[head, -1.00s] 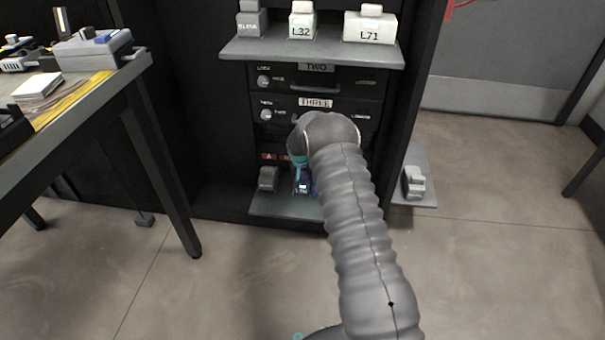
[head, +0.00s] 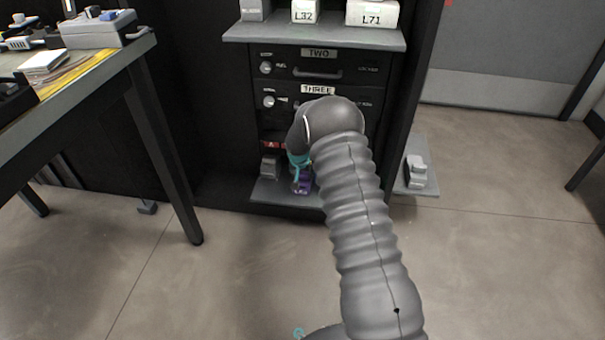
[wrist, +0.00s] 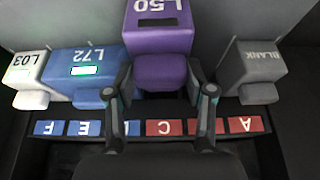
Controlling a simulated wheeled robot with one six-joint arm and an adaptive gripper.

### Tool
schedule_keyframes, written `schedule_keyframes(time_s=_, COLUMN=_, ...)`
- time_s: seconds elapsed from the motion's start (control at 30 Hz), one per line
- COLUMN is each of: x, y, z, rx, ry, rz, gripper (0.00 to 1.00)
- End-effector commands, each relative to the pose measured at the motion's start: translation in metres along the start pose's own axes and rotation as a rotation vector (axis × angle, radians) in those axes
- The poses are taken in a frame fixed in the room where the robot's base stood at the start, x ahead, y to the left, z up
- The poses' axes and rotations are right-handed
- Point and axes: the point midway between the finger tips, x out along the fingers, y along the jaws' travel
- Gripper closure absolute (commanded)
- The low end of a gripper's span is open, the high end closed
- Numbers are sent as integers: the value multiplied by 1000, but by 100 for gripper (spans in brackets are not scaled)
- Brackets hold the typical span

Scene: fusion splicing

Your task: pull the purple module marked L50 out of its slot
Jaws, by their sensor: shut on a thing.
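The purple module marked L50 (wrist: 158,38) is at the top centre of the wrist view, its label upside down there. Its rounded purple grip (wrist: 160,72) lies between the two fingers of my gripper (wrist: 161,95), which is shut on it. The module looks larger and sits farther up the picture than its neighbours, so it stands out from their line. In the head view the purple module (head: 304,181) shows small at the low shelf, under my gripper (head: 299,160). My arm hides part of that shelf, and the module's underside is hidden.
The blue L72 module (wrist: 88,68) and white L03 module (wrist: 27,72) are left of L50; a grey BLANK module (wrist: 254,70) is right. A table (head: 135,50) stands left; a side shelf (head: 425,187) is right.

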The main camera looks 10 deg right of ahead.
Motion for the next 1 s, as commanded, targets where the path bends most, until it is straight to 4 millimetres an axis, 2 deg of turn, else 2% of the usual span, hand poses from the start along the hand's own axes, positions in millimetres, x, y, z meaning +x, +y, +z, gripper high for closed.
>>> schedule_keyframes(time_s=0.47, x=-2, y=-5, z=7, rx=-6, ry=-3, rz=-1, gripper=90)
schedule_keyframes(time_s=0.5, x=-2, y=-5, z=7, rx=-6, ry=-3, rz=-2, gripper=44)
schedule_keyframes(time_s=0.6, x=-2, y=-5, z=7, rx=-6, ry=-2, rz=-1, gripper=19)
schedule_keyframes(time_s=1.0, x=-5, y=-3, z=4, rx=-1, ry=0, rz=-1, gripper=17)
